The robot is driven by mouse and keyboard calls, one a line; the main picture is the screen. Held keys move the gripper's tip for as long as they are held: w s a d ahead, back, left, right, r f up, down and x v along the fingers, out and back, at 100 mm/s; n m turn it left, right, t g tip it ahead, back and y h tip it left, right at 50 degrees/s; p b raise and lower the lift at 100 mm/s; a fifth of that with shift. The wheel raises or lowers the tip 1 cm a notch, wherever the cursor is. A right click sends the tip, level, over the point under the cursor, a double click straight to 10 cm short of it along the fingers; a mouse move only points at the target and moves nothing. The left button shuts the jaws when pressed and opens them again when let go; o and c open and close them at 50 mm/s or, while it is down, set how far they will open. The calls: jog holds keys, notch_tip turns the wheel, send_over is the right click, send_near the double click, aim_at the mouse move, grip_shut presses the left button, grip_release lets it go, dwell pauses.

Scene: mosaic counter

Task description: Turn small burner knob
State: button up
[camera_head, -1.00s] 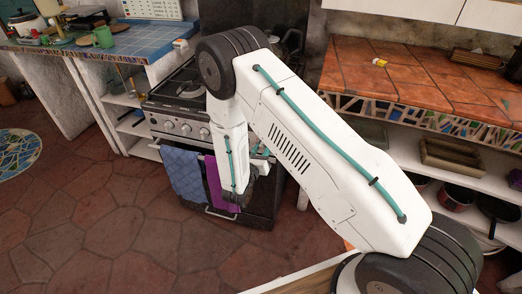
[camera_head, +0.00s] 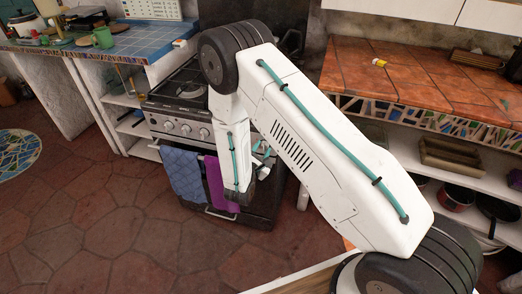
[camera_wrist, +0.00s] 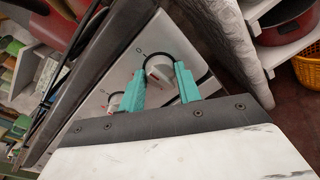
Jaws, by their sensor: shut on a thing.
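The stove (camera_head: 190,112) has a pale front panel with a row of white knobs (camera_head: 185,128). In the wrist view, a white knob (camera_wrist: 161,67) with a dark ring around it lies between the teal fingers of my gripper (camera_wrist: 160,76), which is shut on it. Another white knob (camera_wrist: 114,102) is to the left, partly hidden by the left finger. In the head view, my gripper (camera_head: 262,149) is at the right end of the stove's front, and my arm hides the knob it holds.
A blue towel (camera_head: 182,173) and a purple towel (camera_head: 214,183) hang on the oven front below the knobs. A tiled counter (camera_head: 420,85) with shelves stands right of the stove. The floor (camera_head: 110,220) in front is clear.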

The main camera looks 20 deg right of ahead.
jog(key=shift+a+m, duration=0.15)
jog(key=shift+m, duration=0.25)
jog(key=o, duration=1)
jog(key=shift+c, duration=0.2)
jog(key=v, duration=0.7)
jog(key=shift+s+a, duration=0.2)
jog(key=shift+s, duration=0.05)
